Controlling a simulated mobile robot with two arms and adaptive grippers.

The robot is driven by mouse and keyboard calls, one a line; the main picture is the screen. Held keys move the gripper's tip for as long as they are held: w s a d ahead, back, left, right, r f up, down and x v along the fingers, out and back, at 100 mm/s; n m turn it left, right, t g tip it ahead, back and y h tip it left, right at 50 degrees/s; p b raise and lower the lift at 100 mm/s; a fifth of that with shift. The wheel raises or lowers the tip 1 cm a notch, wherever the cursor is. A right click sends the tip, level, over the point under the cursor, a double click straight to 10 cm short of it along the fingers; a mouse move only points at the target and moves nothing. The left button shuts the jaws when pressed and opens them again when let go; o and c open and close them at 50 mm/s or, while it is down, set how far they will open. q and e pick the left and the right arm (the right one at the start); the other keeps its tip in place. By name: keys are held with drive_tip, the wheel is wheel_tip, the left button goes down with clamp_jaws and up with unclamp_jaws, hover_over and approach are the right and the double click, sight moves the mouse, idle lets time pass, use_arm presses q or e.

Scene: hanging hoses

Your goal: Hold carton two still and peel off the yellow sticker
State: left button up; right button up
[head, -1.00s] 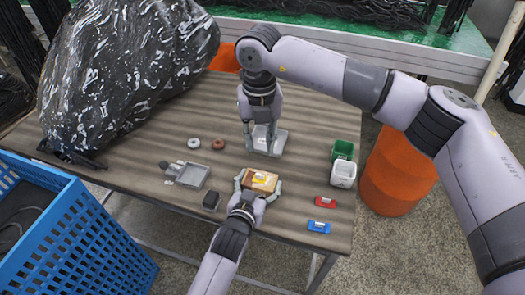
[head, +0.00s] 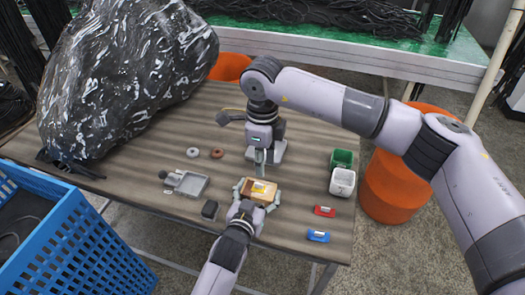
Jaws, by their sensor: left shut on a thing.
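A small brown carton (head: 264,200) lies near the table's front middle, with a yellow sticker (head: 259,187) on its upper face. A paler patch also shows there. It is the only carton I can make out, and no number is legible. My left gripper (head: 256,191) is shut on the carton, with one finger at each side. My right gripper (head: 261,170) points down just behind the carton, close to the sticker. Its fingers are seen nearly edge-on, so their opening and any contact are unclear.
Right are green (head: 342,156) and white (head: 343,183) bins, and red (head: 325,211) and blue (head: 318,236) items.

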sight(263, 185)
wheel_tip(263, 185, down, 9)
drive_tip(key=shift+r, duration=0.2)
drive_tip(key=shift+c, duration=0.2)
clamp_jaws()
idle(2.4)
